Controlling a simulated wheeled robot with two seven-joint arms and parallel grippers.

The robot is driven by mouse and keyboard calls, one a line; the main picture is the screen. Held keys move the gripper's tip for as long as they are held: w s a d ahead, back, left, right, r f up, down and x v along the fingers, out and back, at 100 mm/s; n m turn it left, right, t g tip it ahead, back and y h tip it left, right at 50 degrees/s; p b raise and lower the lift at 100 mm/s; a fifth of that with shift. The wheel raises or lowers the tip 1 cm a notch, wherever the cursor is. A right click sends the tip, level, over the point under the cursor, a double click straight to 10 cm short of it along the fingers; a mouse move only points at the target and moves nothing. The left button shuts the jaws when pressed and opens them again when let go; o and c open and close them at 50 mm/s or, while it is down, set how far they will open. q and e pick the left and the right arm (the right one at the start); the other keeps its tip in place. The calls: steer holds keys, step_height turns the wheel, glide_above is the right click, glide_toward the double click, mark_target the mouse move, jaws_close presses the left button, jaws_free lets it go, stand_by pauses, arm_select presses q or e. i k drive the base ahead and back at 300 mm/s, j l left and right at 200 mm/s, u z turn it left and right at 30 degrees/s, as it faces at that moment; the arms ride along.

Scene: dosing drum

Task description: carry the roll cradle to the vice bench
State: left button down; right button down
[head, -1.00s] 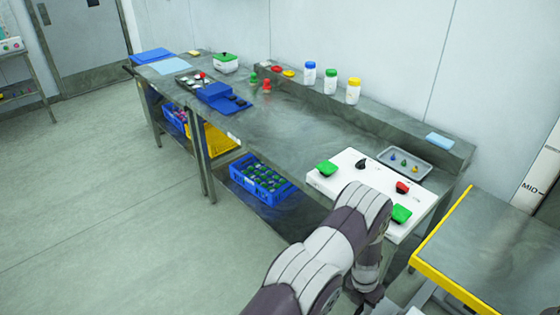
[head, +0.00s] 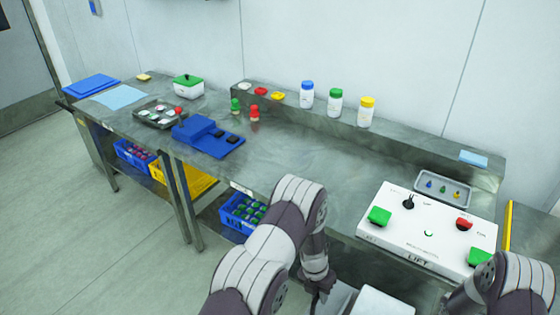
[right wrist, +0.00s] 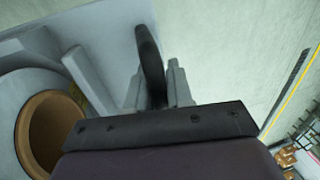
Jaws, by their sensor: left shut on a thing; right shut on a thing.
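The roll cradle shows in the right wrist view as a pale grey frame (right wrist: 75,35) beside a brown, hollow roll end (right wrist: 50,130). My right gripper (right wrist: 155,88) is shut on its dark upright handle (right wrist: 150,50). In the head view, pale grey parts (head: 385,303), probably the cradle, show at the bottom edge, mostly cut off. My left gripper (head: 320,284) is at their left, pointing down and shut; its grip is too small to make out. My right arm enters at the lower right, its gripper out of the head view.
Open floor (head: 110,245) lies at the left.

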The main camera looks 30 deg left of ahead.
mark_target(306, 163)
steer(key=j, duration=1.1)
steer(key=i+j, duration=0.15)
steer(key=j, duration=0.9)
